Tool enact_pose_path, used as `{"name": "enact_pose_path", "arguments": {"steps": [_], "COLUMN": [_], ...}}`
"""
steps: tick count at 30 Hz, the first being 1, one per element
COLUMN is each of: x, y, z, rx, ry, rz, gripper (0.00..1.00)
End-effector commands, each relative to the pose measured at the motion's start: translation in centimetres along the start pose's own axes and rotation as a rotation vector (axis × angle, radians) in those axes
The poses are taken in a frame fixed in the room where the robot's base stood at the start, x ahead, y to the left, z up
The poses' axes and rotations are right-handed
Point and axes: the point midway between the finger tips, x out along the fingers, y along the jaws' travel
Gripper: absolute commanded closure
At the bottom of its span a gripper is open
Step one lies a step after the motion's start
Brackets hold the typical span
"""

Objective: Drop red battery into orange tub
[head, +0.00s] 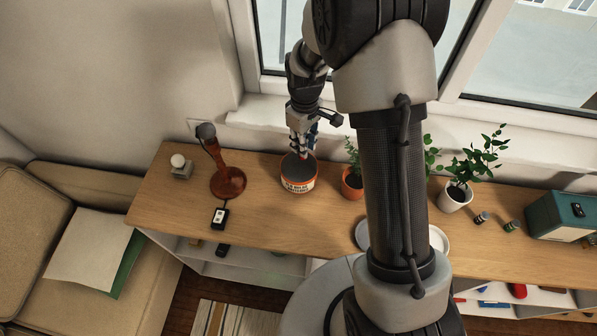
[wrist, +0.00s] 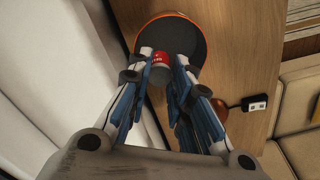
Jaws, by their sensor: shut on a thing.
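The orange tub (head: 299,185), with a white label and a dark inside, stands on the wooden counter below my gripper. Its orange rim also shows at the top of the wrist view (wrist: 197,20). My gripper (head: 302,150) points down over the tub. In the wrist view, my gripper (wrist: 165,73) is shut on the red battery (wrist: 158,59), which has a red end and a grey body. The battery shows against the tub's dark opening. Its exact height above the rim is hard to tell.
An orange-brown lamp-like stand (head: 228,180) is left of the tub, with a small black-and-white device (head: 220,216) before it. A potted plant (head: 352,187) is close on the right. Two small cylinders (head: 481,217) (head: 512,226) and a teal box (head: 562,216) are farther right.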

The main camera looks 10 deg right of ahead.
Motion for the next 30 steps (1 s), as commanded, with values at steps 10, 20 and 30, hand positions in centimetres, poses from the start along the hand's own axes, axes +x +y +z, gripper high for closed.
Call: {"name": "enact_pose_path", "arguments": {"steps": [10,20,30], "x": [4.2,4.5,4.5], "y": [0.0,0.0,0.0], "z": [0.0,0.0,0.0], "rx": [0.000,0.000,0.000], "ry": [0.000,0.001,0.001], "rz": [0.000,0.001,0.001], "gripper": [1.00,1.00,0.59]}}
